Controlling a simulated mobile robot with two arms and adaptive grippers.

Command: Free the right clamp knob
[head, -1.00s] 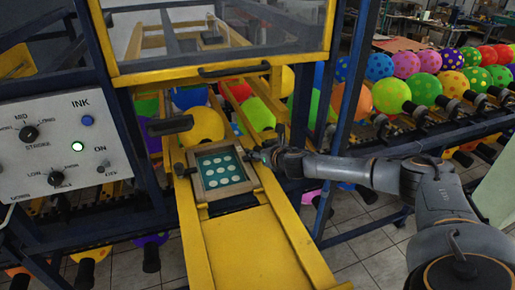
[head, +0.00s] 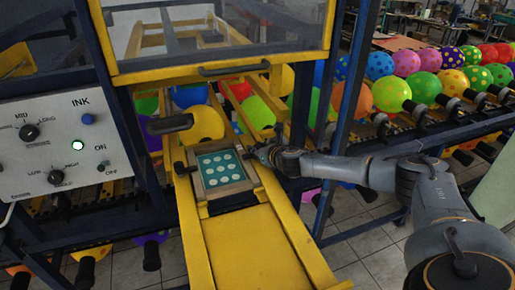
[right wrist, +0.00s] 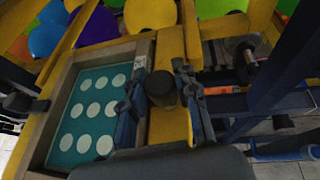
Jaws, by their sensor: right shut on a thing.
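The printing screen (head: 222,170), a teal plate with white dots in a pale frame, sits on the yellow rails of the machine. A dark left clamp knob (head: 180,168) shows at its left side. My right gripper (head: 262,153) is at the frame's right edge. In the right wrist view, the dark round right clamp knob (right wrist: 160,86) stands between the two fingers of my right gripper (right wrist: 163,105), which is shut on it. In the head view the gripper hides this knob. The plate (right wrist: 92,112) lies left of the fingers. My left gripper is not in view.
A yellow-framed guard (head: 215,40) with a dark handle (head: 234,69) hangs above the screen. Yellow rails and blue posts stand close to my right arm. Balloons line the back and right.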

